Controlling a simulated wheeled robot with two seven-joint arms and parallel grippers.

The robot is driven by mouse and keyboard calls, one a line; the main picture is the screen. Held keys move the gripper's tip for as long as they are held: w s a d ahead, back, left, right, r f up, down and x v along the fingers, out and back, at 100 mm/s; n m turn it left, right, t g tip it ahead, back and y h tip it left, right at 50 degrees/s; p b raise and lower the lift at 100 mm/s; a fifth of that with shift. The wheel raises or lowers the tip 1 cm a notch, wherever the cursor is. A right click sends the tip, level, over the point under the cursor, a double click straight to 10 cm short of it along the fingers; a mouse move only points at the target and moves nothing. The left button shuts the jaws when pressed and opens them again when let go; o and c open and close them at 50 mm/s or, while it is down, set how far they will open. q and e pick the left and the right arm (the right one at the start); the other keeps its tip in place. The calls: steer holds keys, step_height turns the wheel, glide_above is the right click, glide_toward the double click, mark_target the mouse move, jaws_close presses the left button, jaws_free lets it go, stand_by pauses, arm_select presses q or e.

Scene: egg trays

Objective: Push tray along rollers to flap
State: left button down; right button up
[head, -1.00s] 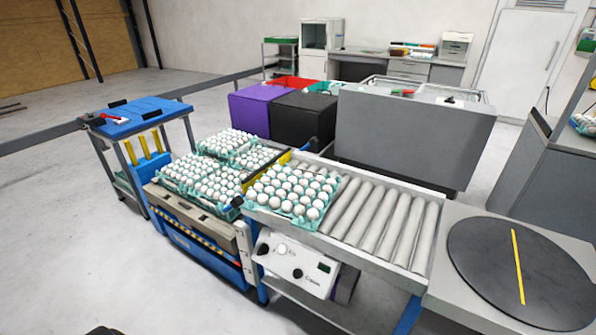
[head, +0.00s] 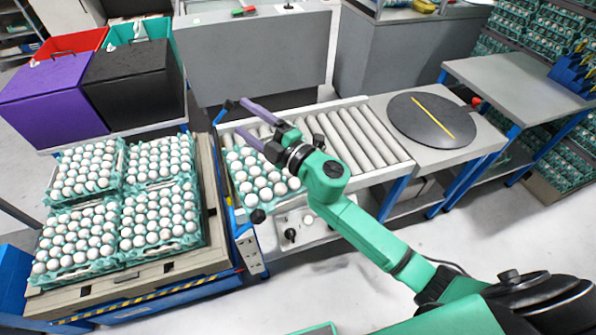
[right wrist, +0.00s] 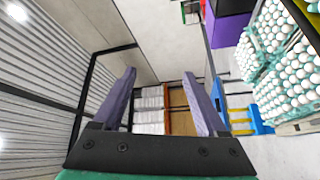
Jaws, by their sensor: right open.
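A teal tray of white eggs (head: 272,200) sits at the left end of the roller conveyor (head: 365,135). My right gripper (head: 243,117) is open, with its purple fingers spread above and behind the tray's far side. The gripper and wrist hide part of the tray's far right side. In the right wrist view the fingers (right wrist: 165,100) are well apart with nothing between them. I cannot clearly make out the flap. My left gripper is not in view.
A round black turntable (head: 432,117) with a yellow line lies right of the rollers. Several egg trays (head: 205,215) stand on the pallet at left. Purple (head: 40,105) and black (head: 135,85) bins are behind. The rollers right of the tray are bare.

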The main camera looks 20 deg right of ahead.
steer(key=s+a+n+g+y, duration=0.45)
steer(key=a+n+g, duration=0.25)
steer(key=n, duration=0.3)
steer(key=s+f+n+g+h+p, duration=0.1)
steer(key=s+f+n+g+h, duration=0.3)
steer(key=f+n, duration=0.15)
steer(key=w+d+f+n+g+h, duration=0.1)
steer(key=w+d+f+h, duration=0.1)
steer(key=d+f+h, duration=0.55)
steer(key=w+d+f+n+h, duration=0.1)
steer(key=d+f+h, duration=0.25)
steer(key=d, duration=0.65)
arm_select(q)
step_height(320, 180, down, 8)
steer(key=b, duration=1)
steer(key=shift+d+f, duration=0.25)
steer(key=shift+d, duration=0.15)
arm_select(e)
step_height(320, 180, down, 14)
steer(key=shift+w, duration=0.1)
